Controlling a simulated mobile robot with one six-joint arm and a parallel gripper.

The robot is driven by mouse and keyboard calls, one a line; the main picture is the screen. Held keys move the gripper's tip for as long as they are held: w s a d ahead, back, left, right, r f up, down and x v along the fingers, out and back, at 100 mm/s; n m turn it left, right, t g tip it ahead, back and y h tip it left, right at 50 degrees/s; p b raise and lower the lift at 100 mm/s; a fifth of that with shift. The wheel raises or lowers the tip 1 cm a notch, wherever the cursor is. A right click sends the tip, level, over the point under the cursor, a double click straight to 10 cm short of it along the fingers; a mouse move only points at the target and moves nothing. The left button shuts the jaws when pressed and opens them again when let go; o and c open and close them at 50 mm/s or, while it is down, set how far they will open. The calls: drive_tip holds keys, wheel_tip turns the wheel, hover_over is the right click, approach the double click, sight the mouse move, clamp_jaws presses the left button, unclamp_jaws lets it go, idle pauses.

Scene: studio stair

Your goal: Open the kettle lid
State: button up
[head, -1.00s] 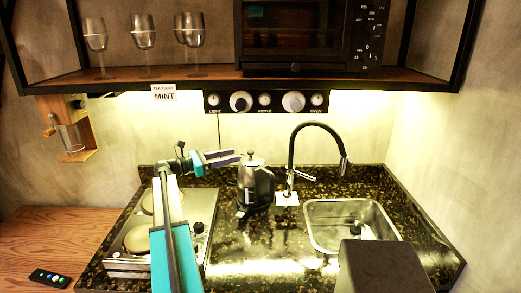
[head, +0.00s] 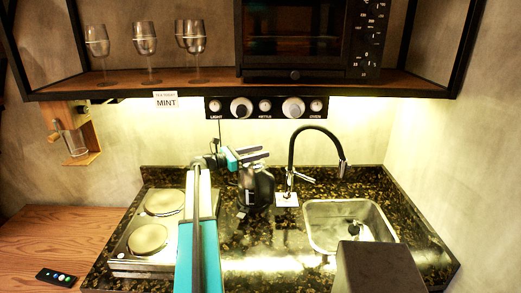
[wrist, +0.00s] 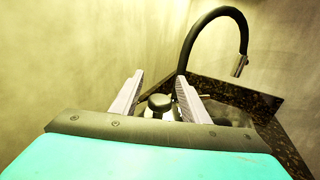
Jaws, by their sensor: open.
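The dark kettle (head: 257,190) stands upright on the counter, left of the tap. My gripper (head: 262,153) is over the top of the kettle and hides its lid in the head view. In the wrist view the open fingers of my gripper (wrist: 160,77) stand on either side of a dark round knob on the kettle's lid (wrist: 159,102). There is a gap between the fingers and the knob looks untouched. The lid's edge is mostly hidden by my gripper body, and I cannot tell the exact height between fingers and knob.
A black curved tap (head: 292,150) rises close to the right of the kettle, with a steel sink (head: 310,238) beyond. A two-plate hob (head: 128,262) lies to the left. A shelf (head: 210,88) with glasses and an oven hangs above, over a knob panel (head: 330,107).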

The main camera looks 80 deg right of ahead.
drive_tip(key=shift+s+d, duration=0.2)
drive_tip(key=shift+s, duration=0.15)
